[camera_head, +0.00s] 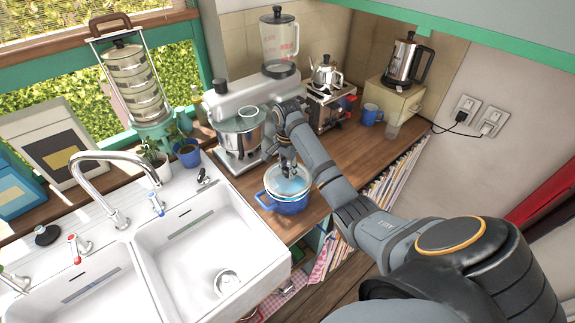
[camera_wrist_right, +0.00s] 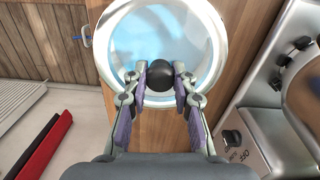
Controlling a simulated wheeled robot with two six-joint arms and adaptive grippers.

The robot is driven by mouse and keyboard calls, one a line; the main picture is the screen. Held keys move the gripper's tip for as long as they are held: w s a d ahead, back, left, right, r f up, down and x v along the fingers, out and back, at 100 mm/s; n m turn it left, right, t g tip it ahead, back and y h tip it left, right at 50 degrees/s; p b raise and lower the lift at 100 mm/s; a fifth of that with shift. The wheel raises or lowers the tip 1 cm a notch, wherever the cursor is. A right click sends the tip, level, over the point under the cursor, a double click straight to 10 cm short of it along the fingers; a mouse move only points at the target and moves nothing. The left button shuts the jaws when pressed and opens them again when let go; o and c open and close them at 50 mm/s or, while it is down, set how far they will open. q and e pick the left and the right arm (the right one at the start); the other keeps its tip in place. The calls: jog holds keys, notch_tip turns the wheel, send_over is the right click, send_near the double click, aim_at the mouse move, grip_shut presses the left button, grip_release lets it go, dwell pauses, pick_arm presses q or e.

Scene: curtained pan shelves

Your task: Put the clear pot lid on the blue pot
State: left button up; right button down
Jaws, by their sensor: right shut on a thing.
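The blue pot (camera_head: 287,204) stands on the wooden counter just right of the sink. The clear pot lid (camera_head: 280,181) is over the pot's mouth in the head view; I cannot tell whether it rests on the rim or hovers just above it. In the right wrist view the lid's glass (camera_wrist_right: 150,35) has a pale metal rim and a black round knob (camera_wrist_right: 160,74). My right gripper (camera_head: 287,168) points down over the lid, and its fingers (camera_wrist_right: 163,85) are shut on the knob. My left gripper is not in view.
A stand mixer (camera_head: 240,130) is close behind the pot. The white double sink (camera_head: 200,235) lies to the left. A toaster (camera_head: 328,105), a blue mug (camera_head: 370,114) and a kettle (camera_head: 405,60) stand further back. Some counter right of the pot is clear.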

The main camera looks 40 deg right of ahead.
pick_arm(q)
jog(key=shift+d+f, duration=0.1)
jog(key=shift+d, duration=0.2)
pick_arm(e)
jog(key=shift+f, duration=0.5)
jog(key=shift+f, duration=0.6)
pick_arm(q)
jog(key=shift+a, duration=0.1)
pick_arm(e)
jog(key=c, duration=1)
grip_release()
